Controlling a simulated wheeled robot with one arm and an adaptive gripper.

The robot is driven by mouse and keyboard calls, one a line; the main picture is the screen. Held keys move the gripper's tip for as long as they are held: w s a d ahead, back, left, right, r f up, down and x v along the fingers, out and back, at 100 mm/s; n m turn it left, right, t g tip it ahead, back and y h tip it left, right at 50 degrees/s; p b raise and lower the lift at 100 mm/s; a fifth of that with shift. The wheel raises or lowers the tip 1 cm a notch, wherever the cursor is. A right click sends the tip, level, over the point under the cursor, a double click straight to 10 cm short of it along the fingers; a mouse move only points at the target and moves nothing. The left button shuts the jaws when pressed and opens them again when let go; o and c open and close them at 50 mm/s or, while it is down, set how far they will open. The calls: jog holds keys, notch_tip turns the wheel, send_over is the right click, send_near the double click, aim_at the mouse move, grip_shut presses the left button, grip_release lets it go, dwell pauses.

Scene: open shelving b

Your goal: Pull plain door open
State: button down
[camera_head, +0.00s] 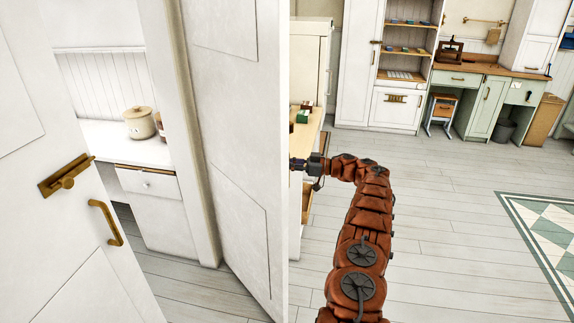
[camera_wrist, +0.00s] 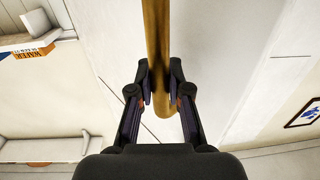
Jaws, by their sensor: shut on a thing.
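A white panelled door (camera_head: 235,130) stands in the middle of the head view, swung out from the opening to its left. Its own handle is not visible on this face. In the wrist view, my gripper (camera_wrist: 161,92) is shut around a brass bar handle (camera_wrist: 155,45) on a pale panel (camera_wrist: 200,40). The handle's lower end shows between the fingers. In the head view, my gripper (camera_head: 300,165) is at the door's right edge, with its fingertips hidden behind the door.
Another white door (camera_head: 80,230) at left carries a brass latch (camera_head: 66,178) and handle (camera_head: 105,223). A white counter (camera_head: 100,140) with a cream pot (camera_head: 139,122) shows between the doors. Open floor (camera_head: 440,220) lies to the right.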

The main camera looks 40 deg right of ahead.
dwell(0.3)
jog(key=c, duration=1.1)
grip_release()
